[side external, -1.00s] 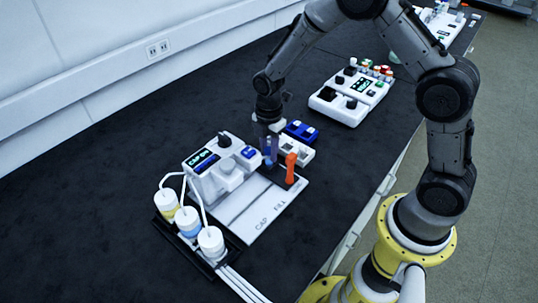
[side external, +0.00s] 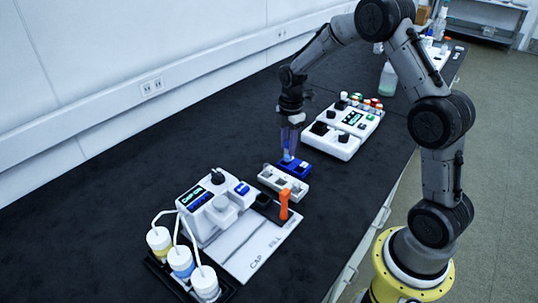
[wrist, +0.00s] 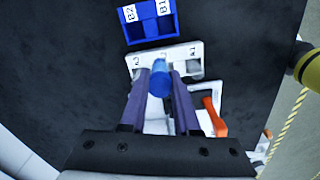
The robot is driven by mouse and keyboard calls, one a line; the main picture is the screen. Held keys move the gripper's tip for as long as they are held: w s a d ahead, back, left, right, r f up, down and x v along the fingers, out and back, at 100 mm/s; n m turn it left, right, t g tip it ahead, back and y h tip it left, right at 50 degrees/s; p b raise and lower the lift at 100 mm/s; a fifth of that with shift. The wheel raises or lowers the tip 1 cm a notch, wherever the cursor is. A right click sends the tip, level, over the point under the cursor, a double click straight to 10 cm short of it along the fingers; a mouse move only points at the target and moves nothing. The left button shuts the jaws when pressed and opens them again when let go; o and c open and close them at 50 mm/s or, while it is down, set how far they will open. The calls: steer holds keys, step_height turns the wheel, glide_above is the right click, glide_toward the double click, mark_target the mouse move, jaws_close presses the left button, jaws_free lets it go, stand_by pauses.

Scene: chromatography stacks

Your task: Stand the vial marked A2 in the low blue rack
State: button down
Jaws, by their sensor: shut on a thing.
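My gripper (side external: 290,148) is shut on a blue-topped vial (wrist: 160,82); the fingers (wrist: 160,70) flank it in the wrist view. Its marking cannot be read. The low blue rack (side external: 303,173) lies close to the gripper's tip in the side view. In the wrist view the blue rack (wrist: 151,41) is beyond the fingertips, with labels B2 and B1 and two compartments that look empty. Whether the vial touches the rack cannot be told.
A white rack (side external: 274,182) with A labels stands beside the blue rack. An orange handle (side external: 284,204) rises by the white capping station (side external: 225,222). A white device (side external: 335,143) with several coloured caps stands farther back. Dark bench left of the racks is clear.

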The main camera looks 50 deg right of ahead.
steer(key=shift+m, duration=0.6)
steer(key=shift+s+d+f, duration=0.3)
steer(key=shift+d+f, duration=0.5)
steer(key=shift+f, duration=0.1)
steer(key=shift+s+d+f, duration=0.25)
steer(key=shift+d+f, duration=0.5)
steer(key=shift+f, duration=0.15)
steer(key=shift+s+d+f, duration=0.3)
steer(key=shift+d+f, duration=0.5)
steer(key=shift+f, duration=0.1)
steer(key=shift+f, duration=1.45)
steer(key=c, duration=0.6)
jaws_free()
steer(key=shift+o, duration=0.2)
step_height(320, 180, up, 8)
